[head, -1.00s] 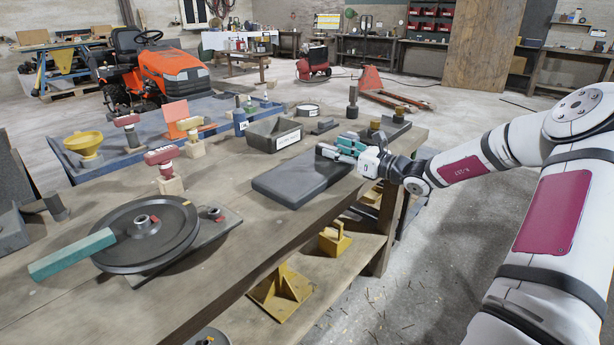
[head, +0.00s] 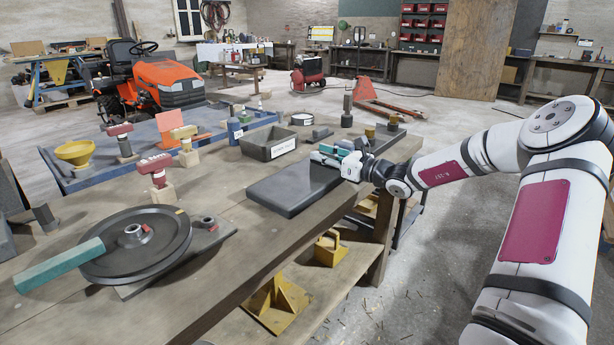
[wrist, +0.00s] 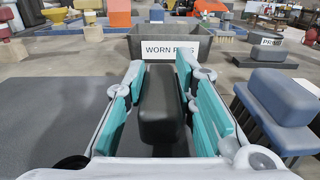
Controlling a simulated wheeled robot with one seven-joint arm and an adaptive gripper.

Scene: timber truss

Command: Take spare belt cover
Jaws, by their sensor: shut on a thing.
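A dark grey flat cover (head: 285,192) lies on the near workbench, close to its right edge; I take it to be the spare belt cover. It also shows as the dark slab at the left of the wrist view (wrist: 55,95). My gripper (head: 328,156) is at the cover's far right end. In the wrist view my gripper (wrist: 165,95) has its teal-padded fingers on both sides of a dark block (wrist: 163,105), which looks like the cover's handle. Where the block meets the cover is partly hidden by the gripper.
A grey bin labelled "WORN P…" (wrist: 140,49) stands just beyond the gripper. A blue-grey block (wrist: 285,97) is close on its right. A large pulley (head: 120,255) with a teal bar (head: 60,265) lies at the bench's left. Yellow brackets (head: 278,303) sit on the lower shelf.

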